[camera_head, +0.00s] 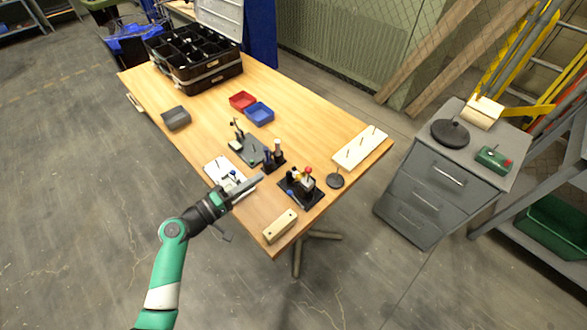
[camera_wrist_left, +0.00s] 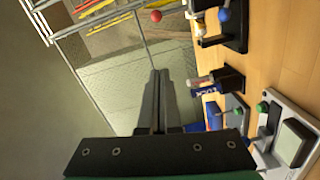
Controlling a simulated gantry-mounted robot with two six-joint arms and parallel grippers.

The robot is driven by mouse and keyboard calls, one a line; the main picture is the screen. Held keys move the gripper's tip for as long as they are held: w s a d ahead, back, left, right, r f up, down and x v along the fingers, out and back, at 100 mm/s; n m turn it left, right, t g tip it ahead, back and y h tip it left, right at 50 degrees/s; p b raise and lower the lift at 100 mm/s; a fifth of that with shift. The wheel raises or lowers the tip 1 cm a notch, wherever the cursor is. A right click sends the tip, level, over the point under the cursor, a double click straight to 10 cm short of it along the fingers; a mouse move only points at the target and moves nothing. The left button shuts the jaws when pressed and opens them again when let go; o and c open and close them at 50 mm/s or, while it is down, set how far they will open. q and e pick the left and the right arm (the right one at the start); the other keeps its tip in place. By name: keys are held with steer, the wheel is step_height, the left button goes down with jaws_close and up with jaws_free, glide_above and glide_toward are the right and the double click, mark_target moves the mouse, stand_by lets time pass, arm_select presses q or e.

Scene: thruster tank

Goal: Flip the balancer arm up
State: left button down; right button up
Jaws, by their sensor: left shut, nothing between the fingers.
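My left gripper (camera_head: 260,177) is shut and empty, just above the bench. Its long closed fingers (camera_wrist_left: 160,75) also show in the wrist view. In the head view it crosses over the right side of a white device (camera_head: 217,168); in the wrist view the device (camera_wrist_left: 305,125) has a grey panel and lies to the right of the fingers. A black-based stand with a red ball (camera_head: 308,170) is just right of the fingertips. A grey-based stand with an upright post (camera_head: 237,145) stands behind. I cannot tell which of these carries the balancer arm.
A black holder with upright bottles (camera_head: 277,157) stands close to the fingertips. A wooden block (camera_head: 280,227) lies at the front edge.

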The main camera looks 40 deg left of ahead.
mark_target(308, 178)
arm_select(q)
steer(key=shift+w, duration=0.1)
steer(key=w+d+b, duration=0.1)
steer(key=w+d, duration=0.3)
steer(key=w, duration=0.6)
steer(key=shift+w+d+f+b, duration=0.3)
steer(key=shift+f+b, duration=0.05)
steer(key=shift+b, duration=0.05)
arm_select(e)
steer(key=shift+f, duration=0.85)
